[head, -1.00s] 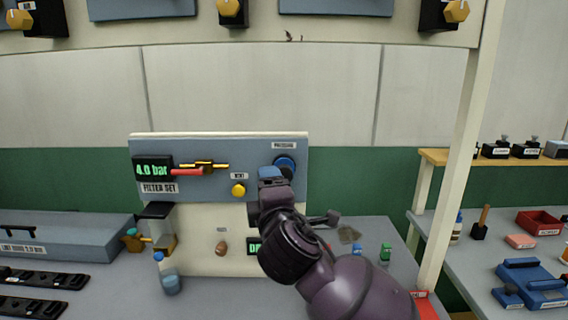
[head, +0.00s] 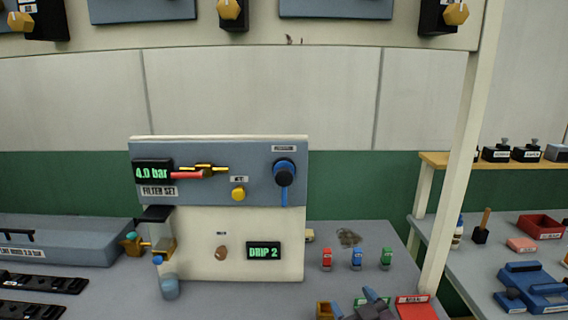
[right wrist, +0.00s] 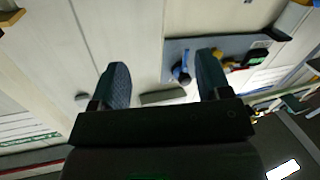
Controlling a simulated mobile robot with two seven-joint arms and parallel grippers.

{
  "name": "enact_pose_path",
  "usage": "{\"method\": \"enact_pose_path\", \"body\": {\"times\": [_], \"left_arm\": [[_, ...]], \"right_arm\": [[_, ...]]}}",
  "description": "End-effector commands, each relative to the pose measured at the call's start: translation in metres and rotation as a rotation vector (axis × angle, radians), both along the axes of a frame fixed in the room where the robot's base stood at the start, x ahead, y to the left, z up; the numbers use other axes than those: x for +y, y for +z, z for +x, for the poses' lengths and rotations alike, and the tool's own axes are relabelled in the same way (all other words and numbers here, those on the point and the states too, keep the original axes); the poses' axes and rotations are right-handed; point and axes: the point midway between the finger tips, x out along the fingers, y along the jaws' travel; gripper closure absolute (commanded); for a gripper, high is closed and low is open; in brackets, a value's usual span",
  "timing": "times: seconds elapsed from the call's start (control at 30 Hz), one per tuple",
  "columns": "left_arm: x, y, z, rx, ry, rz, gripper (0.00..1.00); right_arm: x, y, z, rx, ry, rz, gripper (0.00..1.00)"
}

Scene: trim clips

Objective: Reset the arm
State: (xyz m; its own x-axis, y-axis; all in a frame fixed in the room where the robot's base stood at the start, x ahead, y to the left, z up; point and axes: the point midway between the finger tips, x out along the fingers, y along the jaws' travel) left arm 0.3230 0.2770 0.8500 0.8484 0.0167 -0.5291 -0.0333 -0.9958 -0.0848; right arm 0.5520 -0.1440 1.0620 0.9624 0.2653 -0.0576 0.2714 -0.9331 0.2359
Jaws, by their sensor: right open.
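My right gripper (head: 368,298) is low at the bottom edge of the head view, in front of the table and apart from the panel; only a small part of it shows there. In the right wrist view its two dark fingers (right wrist: 163,80) are spread with nothing between them. The filter panel (head: 215,150) stands upright on the table. The panel also shows tilted in the wrist view (right wrist: 190,46). My left gripper is not in view.
Small red (head: 327,260), blue (head: 357,259) and green (head: 386,259) pieces stand right of the panel. A red tray (head: 416,308) lies near the right post (head: 452,190). A grey case (head: 60,240) is at left. Knobs hang on a rail above.

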Motion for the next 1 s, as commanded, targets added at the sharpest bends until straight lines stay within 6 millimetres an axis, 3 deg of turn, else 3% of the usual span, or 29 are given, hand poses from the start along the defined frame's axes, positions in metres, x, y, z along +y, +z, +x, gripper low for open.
{"method": "enact_pose_path", "body": {"times": [0.03,0.17,0.3,0.5,0.7,1.0], "left_arm": [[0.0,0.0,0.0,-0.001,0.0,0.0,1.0],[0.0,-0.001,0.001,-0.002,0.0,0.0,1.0],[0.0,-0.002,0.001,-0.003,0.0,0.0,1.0],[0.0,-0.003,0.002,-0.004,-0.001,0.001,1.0],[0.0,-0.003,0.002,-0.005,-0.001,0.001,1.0],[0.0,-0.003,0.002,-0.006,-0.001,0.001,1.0]], "right_arm": [[-0.016,-0.024,-0.014,0.042,-0.031,0.028,0.29],[-0.052,-0.074,-0.051,0.138,-0.104,0.072,0.29],[-0.089,-0.127,-0.101,0.258,-0.19,0.087,0.29],[-0.124,-0.186,-0.177,0.413,-0.287,0.079,0.29],[-0.132,-0.212,-0.221,0.497,-0.32,0.074,0.29],[-0.133,-0.216,-0.228,0.51,-0.324,0.071,0.29]]}}
